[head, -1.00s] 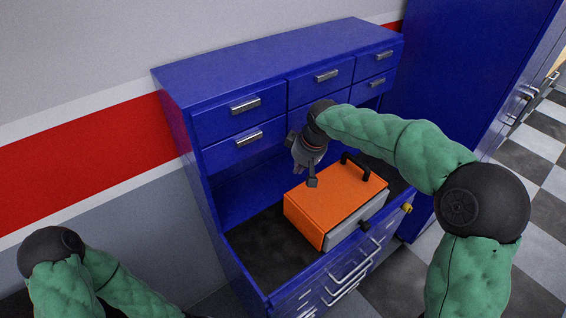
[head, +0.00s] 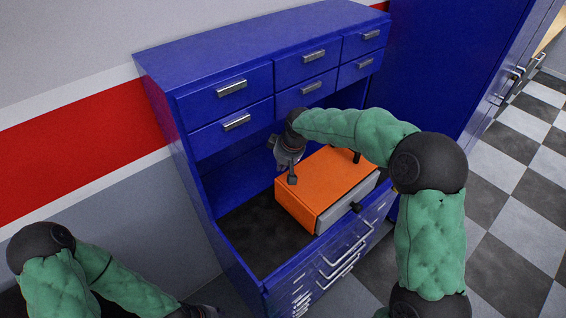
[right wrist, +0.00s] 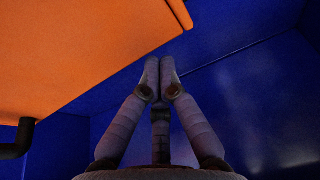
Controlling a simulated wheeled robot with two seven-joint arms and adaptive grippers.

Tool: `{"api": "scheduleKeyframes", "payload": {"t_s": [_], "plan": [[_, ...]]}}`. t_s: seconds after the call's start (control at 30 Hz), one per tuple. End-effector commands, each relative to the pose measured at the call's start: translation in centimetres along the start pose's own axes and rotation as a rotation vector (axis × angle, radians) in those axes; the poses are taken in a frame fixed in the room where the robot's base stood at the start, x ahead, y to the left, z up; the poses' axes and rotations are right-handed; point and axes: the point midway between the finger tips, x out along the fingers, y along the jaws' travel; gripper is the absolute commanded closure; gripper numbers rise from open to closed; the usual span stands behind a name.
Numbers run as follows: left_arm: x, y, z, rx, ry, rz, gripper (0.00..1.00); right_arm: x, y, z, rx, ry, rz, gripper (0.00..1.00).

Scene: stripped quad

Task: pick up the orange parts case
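The orange parts case (head: 322,184) lies flat on the dark worktop of the blue cabinet, its grey front side facing right. Its black handle (head: 357,156) is partly covered by my right arm in the head view. In the right wrist view the case (right wrist: 75,45) fills the upper left, with a piece of a black handle (right wrist: 17,140) at the left edge. My right gripper (head: 292,180) is at the back left part of the case; contact cannot be told. Its fingertips (right wrist: 160,68) are together with nothing visible between them.
The dark worktop (head: 250,240) is bare left of the case. A tall blue cabinet (head: 450,70) stands to the right.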

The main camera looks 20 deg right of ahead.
Motion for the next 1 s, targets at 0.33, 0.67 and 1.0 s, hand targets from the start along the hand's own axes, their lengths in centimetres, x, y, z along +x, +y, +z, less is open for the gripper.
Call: {"api": "scheduleKeyframes", "payload": {"t_s": [0.33,0.67,1.0], "plan": [[0.0,0.0,0.0,0.000,0.000,0.000,0.60,-0.1,0.0,0.2,0.001,0.000,0.000,1.00],[0.5,-0.2,0.0,0.000,0.000,0.000,0.60,-1.4,0.1,4.2,0.002,-0.001,0.000,1.00],[0.5,-0.2,0.0,0.000,0.000,0.000,0.60,-1.8,0.0,5.4,0.000,-0.004,-0.001,1.00]]}}
